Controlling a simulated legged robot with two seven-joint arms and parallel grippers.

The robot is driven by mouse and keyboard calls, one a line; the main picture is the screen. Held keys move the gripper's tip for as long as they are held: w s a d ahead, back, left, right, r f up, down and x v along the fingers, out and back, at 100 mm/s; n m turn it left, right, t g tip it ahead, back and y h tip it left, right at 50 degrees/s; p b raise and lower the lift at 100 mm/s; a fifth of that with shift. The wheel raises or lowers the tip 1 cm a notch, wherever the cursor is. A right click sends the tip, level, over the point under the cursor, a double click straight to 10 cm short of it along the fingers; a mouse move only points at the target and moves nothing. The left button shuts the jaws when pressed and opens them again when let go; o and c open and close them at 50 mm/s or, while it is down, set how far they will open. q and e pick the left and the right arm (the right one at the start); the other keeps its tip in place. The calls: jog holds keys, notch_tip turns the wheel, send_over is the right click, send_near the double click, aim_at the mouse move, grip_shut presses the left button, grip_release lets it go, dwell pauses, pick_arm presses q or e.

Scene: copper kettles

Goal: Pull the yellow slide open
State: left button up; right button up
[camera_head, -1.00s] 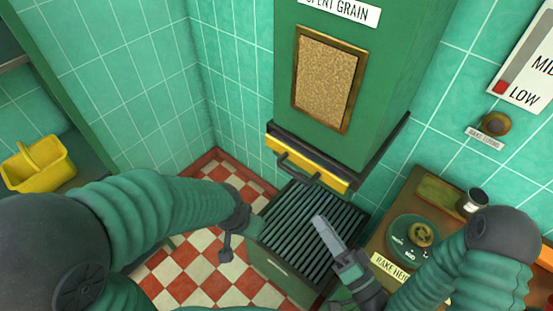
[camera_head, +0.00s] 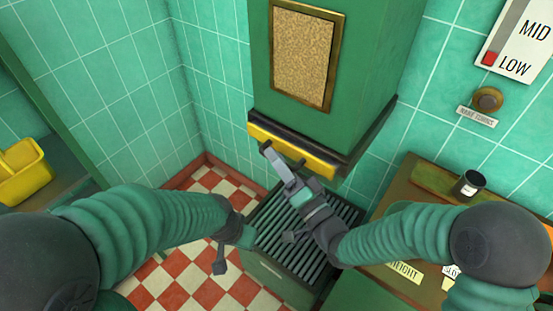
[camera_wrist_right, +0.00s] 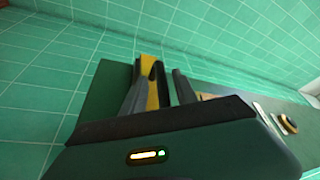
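The yellow slide (camera_head: 262,134) sits at the foot of the green hopper and shows no clear gap at its front. Its dark bar handle (camera_head: 298,165) is partly hidden by my right gripper (camera_head: 271,155), which is right at it. In the right wrist view the gripper (camera_wrist_right: 158,92) is open. The dark handle (camera_wrist_right: 157,72) shows between its fingers, with the yellow slide (camera_wrist_right: 149,62) behind it; I cannot tell whether they touch. My left gripper (camera_head: 232,245) hangs low beside the grate, its fingers unclear.
A slatted grate box (camera_head: 325,249) stands below the slide. The green hopper (camera_head: 365,70) rises above it. A wooden counter (camera_head: 397,205) with a dark cup (camera_head: 469,184) lies right. A yellow bucket (camera_head: 22,172) is on the left shelf. Checkered floor is clear between.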

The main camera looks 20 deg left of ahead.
jog(key=shift+a, duration=0.55)
jog(key=c, duration=0.4)
grip_shut()
jog(key=shift+d, duration=0.1)
jog(key=shift+w+d+f, duration=0.15)
dwell(0.3)
